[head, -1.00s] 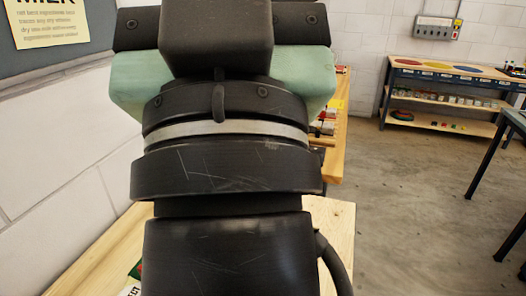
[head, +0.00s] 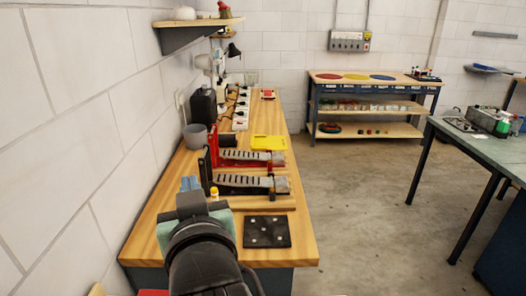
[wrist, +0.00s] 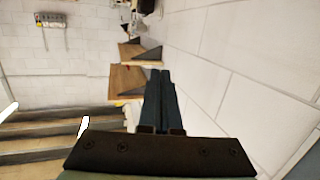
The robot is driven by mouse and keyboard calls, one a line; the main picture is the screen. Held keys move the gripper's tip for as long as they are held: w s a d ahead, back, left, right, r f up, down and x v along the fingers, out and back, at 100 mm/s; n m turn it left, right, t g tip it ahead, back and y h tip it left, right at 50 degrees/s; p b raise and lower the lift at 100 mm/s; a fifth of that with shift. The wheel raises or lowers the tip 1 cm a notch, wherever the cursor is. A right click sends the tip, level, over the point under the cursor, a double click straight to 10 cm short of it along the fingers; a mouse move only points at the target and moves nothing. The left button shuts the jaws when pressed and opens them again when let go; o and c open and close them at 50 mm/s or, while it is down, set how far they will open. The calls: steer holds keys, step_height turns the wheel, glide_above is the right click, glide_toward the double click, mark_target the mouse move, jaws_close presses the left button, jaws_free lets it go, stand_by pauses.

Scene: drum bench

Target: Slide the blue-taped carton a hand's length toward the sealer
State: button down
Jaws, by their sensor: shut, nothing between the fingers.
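I cannot make out a blue-taped carton in either view, and nothing is clearly a sealer. My gripper (head: 190,184) is over the near left part of the wooden bench (head: 163,222) in the head view, by the wall. Its dark blue fingers lie together and empty; they also show pointing away in the wrist view (wrist: 160,92). A red slanted device (head: 240,157) and a dark one (head: 236,181) lie side by side on the bench beyond and right of the gripper. My arm hides the bench's near edge in part.
A grey mug (head: 195,136), a black canister (head: 203,106), a yellow item (head: 268,142) and a black square plate (head: 266,232) are on the bench. A shelf (head: 200,31) juts from the left wall. Open floor (head: 365,195) lies right, before a green-topped table (head: 466,137).

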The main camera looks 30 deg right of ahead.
steer(key=s+d+f+m+g+p, duration=0.1)
steer(key=s+d+f+g, duration=0.3)
steer(key=f, duration=0.4)
steer(key=s+d+f+m+g+y+p, duration=0.1)
steer(key=s+d+f+g+p, duration=0.1)
steer(key=s+f+g, duration=0.4)
steer(key=s+d+f+g+p, duration=0.15)
steer(key=s+f, duration=0.25)
steer(key=f, duration=0.5)
steer(key=s+f+m+g+y+p, duration=0.1)
steer(key=s+f+g+y, duration=0.2)
steer(key=s+f+g, duration=0.5)
steer(key=s+f+t, duration=0.1)
steer(key=f, duration=0.1)
steer(key=s+a+f+t+p, duration=0.1)
steer(key=s+f, duration=0.1)
steer(key=f, duration=0.1)
steer(key=s+a+f+t+p, duration=0.1)
steer(key=s+f, duration=0.1)
steer(key=f, duration=0.1)
steer(key=shift+a, duration=0.15)
steer(key=shift+s+a+f+p, duration=0.1)
steer(key=shift+s+a+p, duration=0.15)
steer(key=shift+s+p, duration=0.1)
steer(key=shift+s, duration=0.1)
